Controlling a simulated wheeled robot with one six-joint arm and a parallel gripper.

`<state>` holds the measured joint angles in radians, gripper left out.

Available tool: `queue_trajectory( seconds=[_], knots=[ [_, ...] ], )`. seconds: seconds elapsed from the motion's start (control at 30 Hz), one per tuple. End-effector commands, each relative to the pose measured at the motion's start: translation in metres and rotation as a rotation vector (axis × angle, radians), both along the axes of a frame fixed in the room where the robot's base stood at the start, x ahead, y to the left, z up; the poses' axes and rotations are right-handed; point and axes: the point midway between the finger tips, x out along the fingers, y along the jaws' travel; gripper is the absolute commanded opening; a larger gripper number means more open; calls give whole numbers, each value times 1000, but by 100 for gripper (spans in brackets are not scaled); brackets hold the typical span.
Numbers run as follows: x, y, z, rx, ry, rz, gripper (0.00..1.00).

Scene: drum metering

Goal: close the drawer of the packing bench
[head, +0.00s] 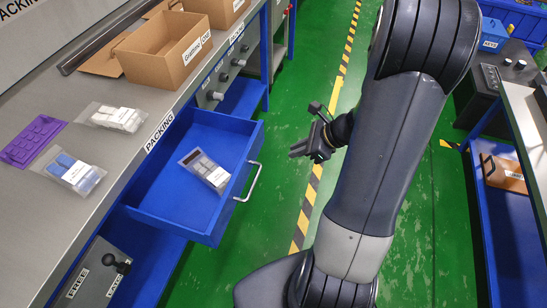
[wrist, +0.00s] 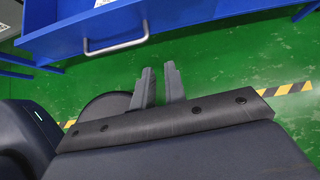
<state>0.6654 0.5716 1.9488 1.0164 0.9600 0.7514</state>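The blue drawer (head: 185,180) of the packing bench (head: 60,175) stands pulled out over the aisle, with a clear bag of parts (head: 205,170) lying inside. Its silver bar handle (head: 249,182) is on the front panel. My gripper (head: 294,152) is to the right of the handle and apart from it, over the green floor. In the wrist view the drawer front and handle (wrist: 116,45) show at the top, beyond my two fingers (wrist: 160,70). The fingers are a little apart, with nothing between them.
An open cardboard box (head: 165,55) and bagged parts (head: 72,172) are on the bench top. The aisle floor (head: 225,265) with its striped line is free near the drawer. Another bench with a brown tray (head: 503,173) stands at right.

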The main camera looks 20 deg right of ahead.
Motion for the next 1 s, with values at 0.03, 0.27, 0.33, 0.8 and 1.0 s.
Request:
queue_trajectory(
  seconds=[0.03,0.27,0.33,0.8,1.0],
  knots=[
    [1,-1,0,18,9,-31,8],
    [11,12,-18,33,17,-50,0],
    [17,20,-28,32,17,-47,0],
    [60,74,-70,27,12,-46,0],
    [68,85,-70,29,13,-48,0]
  ],
)
